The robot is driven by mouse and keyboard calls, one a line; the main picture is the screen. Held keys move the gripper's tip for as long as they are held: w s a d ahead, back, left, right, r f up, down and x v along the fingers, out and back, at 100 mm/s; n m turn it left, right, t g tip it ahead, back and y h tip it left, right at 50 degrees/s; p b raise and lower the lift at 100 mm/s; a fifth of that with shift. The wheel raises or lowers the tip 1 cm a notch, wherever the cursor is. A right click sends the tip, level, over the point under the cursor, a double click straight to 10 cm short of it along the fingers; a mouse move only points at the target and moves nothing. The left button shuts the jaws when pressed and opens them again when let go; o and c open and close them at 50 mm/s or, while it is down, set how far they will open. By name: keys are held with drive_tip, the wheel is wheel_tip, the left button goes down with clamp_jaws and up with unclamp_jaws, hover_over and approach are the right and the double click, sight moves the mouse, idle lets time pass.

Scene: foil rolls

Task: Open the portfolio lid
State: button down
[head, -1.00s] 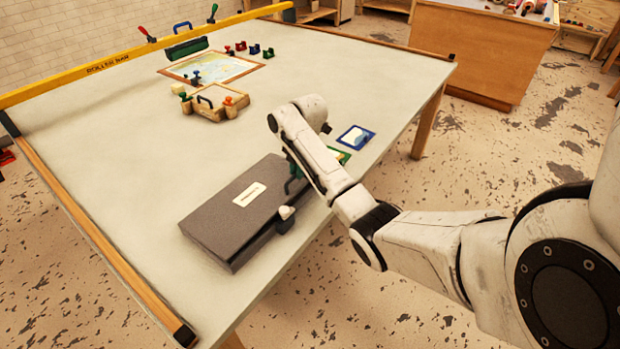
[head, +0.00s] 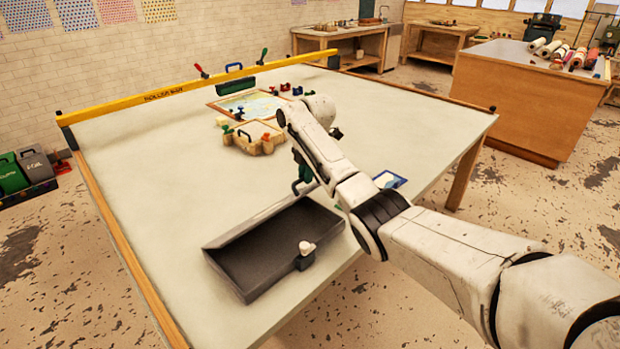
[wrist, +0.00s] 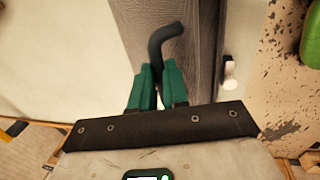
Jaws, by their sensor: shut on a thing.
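The grey portfolio (head: 275,262) lies near the front edge of the table. Its dark interior shows, and its lid (head: 250,224) appears raised along the far left side; the exact lid angle is hard to tell. A dark catch with a white knob (head: 307,247) sits on the near right side, and the knob also shows in the wrist view (wrist: 230,72). My gripper (wrist: 158,76) has green fingers shut on a dark hooked handle (wrist: 166,38) beside the grey textured lid. In the head view my arm partly hides the gripper at the portfolio's far right end.
A blue-framed tray (head: 389,180) lies to the right of my gripper. A wooden case (head: 252,137), a framed map (head: 248,105) and several small coloured stands are farther back. The yellow roller bar (head: 190,85) runs along the back edge. The table's left side is clear.

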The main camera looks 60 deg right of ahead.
drive_tip(key=shift+w+a+f, duration=0.15)
drive_tip(key=shift+a+f, duration=0.1)
drive_tip(key=shift+f, duration=0.2)
drive_tip(key=c, duration=1.3)
unclamp_jaws()
drive_tip(key=shift+w+d, duration=0.1)
drive_tip(key=shift+w, duration=0.1)
drive_tip(key=shift+o, duration=0.9)
drive_tip(key=shift+s+d+r, duration=0.1)
drive_tip(key=shift+s+r, duration=0.05)
wheel_tip(320, 180, up, 10)
drive_tip(key=s+b, duration=0.1)
drive_tip(key=s, duration=0.1)
drive_tip(key=shift+a+r, duration=0.25)
